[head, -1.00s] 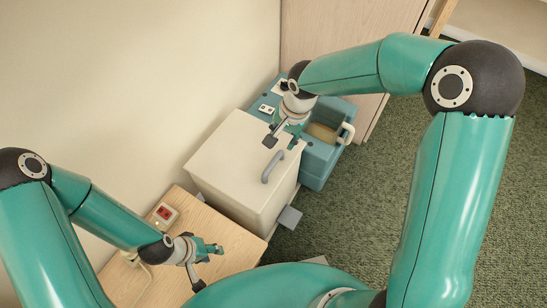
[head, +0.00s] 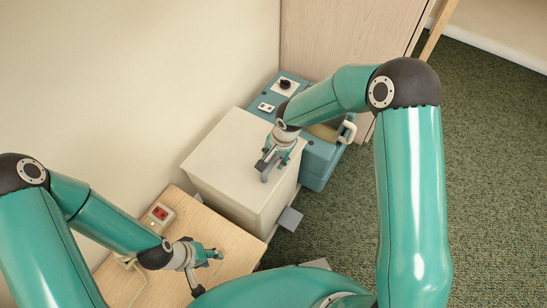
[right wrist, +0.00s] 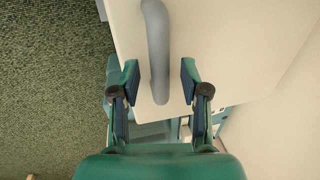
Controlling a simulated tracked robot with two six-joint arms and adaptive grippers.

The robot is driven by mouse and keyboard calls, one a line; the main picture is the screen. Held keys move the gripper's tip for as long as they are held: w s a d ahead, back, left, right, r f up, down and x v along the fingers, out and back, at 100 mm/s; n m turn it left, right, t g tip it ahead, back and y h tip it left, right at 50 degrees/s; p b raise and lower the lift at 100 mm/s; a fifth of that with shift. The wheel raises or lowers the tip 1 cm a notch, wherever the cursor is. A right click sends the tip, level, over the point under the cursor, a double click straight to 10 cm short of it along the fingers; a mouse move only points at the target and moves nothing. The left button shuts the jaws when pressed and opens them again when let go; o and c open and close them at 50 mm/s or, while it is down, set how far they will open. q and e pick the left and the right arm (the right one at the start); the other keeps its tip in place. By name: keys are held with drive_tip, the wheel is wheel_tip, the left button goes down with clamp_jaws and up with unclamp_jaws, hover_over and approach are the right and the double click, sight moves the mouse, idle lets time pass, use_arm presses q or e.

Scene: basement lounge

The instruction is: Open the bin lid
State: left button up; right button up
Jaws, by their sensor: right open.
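The bin is a cream box whose flat lid (head: 226,143) is closed. A grey bar handle stands on the lid near its right front edge; in the head view it is partly covered by my right gripper (head: 268,166). In the right wrist view the handle (right wrist: 157,45) runs down between the two fingers of my right gripper (right wrist: 159,82), which is open with a gap on both sides. My left gripper (head: 209,272) appears open and empty over the wooden table, away from the bin.
A grey pedal (head: 290,219) sticks out at the bin's foot. A teal machine (head: 318,160) with a knob and pale handle stands behind the bin. A wooden table (head: 228,238) with a red-switched box (head: 159,213) is in front. Green carpet is free at right.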

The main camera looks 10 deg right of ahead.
drive_tip(key=shift+c, duration=0.3)
clamp_jaws()
drive_tip(key=shift+a+r, duration=0.1)
drive_tip(key=shift+r, duration=0.05)
